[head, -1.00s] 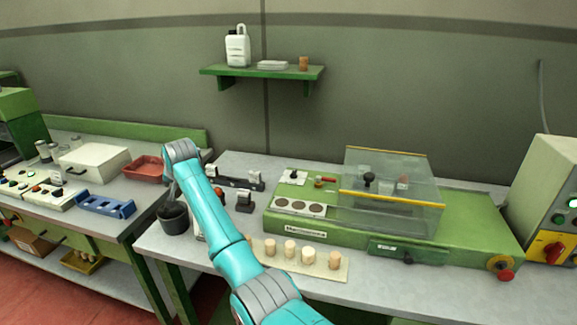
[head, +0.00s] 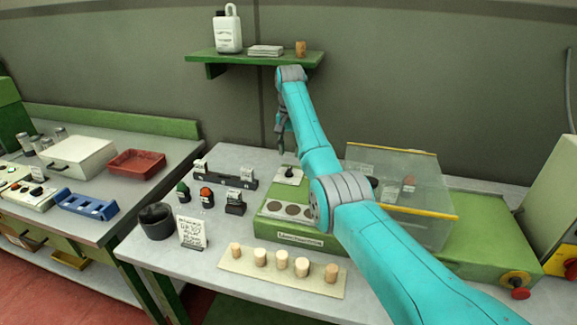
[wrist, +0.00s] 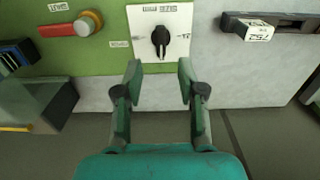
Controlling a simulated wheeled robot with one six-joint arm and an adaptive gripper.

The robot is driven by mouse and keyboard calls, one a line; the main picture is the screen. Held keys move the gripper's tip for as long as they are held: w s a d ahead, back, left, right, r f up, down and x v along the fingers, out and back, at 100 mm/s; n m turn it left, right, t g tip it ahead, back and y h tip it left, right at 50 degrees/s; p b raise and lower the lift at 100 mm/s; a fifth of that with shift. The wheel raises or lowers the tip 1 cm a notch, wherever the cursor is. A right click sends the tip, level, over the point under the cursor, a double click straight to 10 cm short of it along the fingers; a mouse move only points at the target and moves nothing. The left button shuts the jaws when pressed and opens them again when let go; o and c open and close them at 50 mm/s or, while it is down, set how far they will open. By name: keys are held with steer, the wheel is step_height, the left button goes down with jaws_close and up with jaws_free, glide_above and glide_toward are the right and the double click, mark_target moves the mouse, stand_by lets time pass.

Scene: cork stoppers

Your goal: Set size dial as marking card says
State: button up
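The size dial is a black knob (wrist: 160,38) on a white plate (wrist: 172,22) set in the green machine; in the head view the plate (head: 290,176) shows below my gripper. My gripper (wrist: 158,78) is open and empty, its fingers short of the knob in the wrist view and not touching it. In the head view my gripper (head: 281,147) hangs above the dial. A white card with handwriting (head: 192,231), possibly the marking card, stands at the bench's front left; its text is too small to read.
A red lever (wrist: 70,27) sits beside the dial. A clear cover (head: 420,190) with a yellow edge stands to the right. A black rail (head: 228,178) with tags lies left. Several corks stand on a pale strip (head: 250,272) in front. A shelf (head: 235,57) hangs behind.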

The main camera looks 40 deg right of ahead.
mark_target(289, 169)
step_height(289, 169, down, 7)
steer(key=shift+a, duration=0.1)
stand_by(0.4)
jaws_close()
